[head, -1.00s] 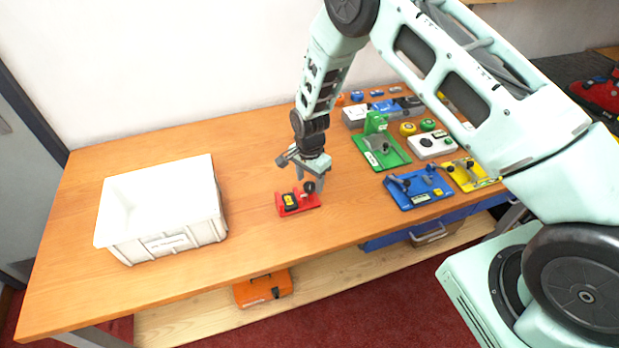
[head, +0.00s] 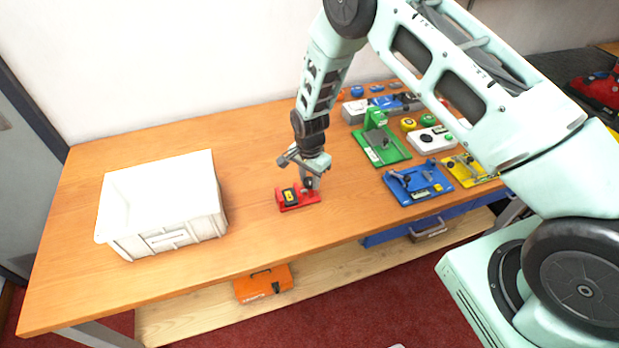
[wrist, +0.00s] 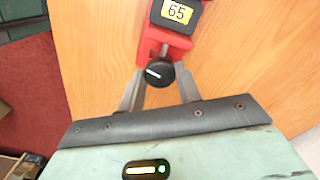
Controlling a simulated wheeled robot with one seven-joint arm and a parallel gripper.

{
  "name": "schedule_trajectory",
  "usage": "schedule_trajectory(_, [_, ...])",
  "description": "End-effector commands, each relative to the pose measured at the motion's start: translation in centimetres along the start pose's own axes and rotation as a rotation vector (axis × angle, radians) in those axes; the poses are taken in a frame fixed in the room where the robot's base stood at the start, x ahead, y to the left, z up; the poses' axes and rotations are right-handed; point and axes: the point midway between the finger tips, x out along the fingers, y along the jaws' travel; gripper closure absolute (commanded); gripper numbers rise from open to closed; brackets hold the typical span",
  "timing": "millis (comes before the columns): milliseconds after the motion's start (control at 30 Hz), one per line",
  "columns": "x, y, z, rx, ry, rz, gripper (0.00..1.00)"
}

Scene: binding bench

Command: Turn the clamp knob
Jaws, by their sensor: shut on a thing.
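The clamp is a small red fixture (head: 285,207) near the front middle of the bench, holding a black block with a yellow label (head: 290,196). In the wrist view the label (wrist: 176,11) reads 65. The clamp knob (wrist: 159,73) is round and black with a white line, at the near end of the red clamp (wrist: 166,38). My gripper (wrist: 161,84) has its two fingers on either side of the knob and is shut on it. In the head view my gripper (head: 312,184) is low at the clamp's right end, partly hiding the knob.
A white bin (head: 165,240) stands to the left on the bench. Green (head: 395,157), blue (head: 408,198) and yellow (head: 487,178) fixtures stand to the right. An orange case (head: 262,285) lies on the lower shelf. The bench between bin and clamp is clear.

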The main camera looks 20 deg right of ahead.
Motion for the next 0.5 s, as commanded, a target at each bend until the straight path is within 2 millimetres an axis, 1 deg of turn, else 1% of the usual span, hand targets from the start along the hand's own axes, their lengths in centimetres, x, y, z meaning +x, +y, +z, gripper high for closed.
schedule_trajectory(267, [0.3,-0.11,-0.01,-0.161,0.001,-0.003,0.89])
schedule_trajectory(500, [0.35,-0.13,0.01,-0.381,0.001,-0.003,0.89])
